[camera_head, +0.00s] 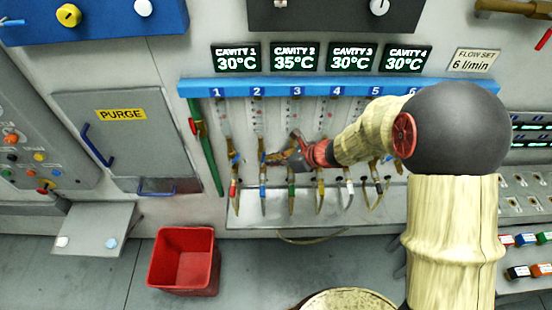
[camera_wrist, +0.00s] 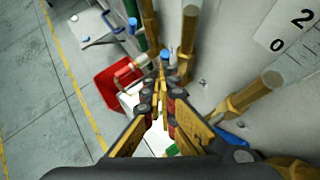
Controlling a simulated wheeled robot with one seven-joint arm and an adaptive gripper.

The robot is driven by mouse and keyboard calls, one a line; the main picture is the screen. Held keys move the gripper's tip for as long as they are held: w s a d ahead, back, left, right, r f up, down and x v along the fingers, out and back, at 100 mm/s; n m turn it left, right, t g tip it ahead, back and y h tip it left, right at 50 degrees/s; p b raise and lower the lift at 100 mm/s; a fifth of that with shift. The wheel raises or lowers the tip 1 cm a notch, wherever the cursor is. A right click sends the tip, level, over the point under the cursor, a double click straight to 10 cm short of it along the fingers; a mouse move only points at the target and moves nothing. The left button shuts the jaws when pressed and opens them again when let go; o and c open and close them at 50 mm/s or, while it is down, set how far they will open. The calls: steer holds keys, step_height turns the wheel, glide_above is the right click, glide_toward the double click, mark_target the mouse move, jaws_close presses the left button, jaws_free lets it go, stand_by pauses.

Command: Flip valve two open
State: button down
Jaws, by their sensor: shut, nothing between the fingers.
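Valve two is on the pipe under the blue "2" label, with its blue handle (camera_head: 262,157) in the head view. My gripper (camera_head: 270,158) reaches in from the right, its tip at or just beside that handle. In the wrist view my gripper (camera_wrist: 162,80) is shut, its fingertips together with nothing between them. A blue-capped part (camera_wrist: 165,54) shows just beyond the fingertips, close to a brass pipe (camera_wrist: 186,45). Whether the fingertips touch the valve, and how its handle is turned, I cannot tell.
A blue numbered rail (camera_head: 340,85) runs above several gauges and pipes with valves set close together. A green pipe (camera_head: 205,150) stands left of them. A red bin (camera_head: 183,260) is on the floor at lower left. A purge cabinet (camera_head: 125,140) is further left.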

steer(key=shift+a+r, duration=0.15)
steer(key=shift+a, duration=0.15)
steer(key=shift+r, duration=0.15)
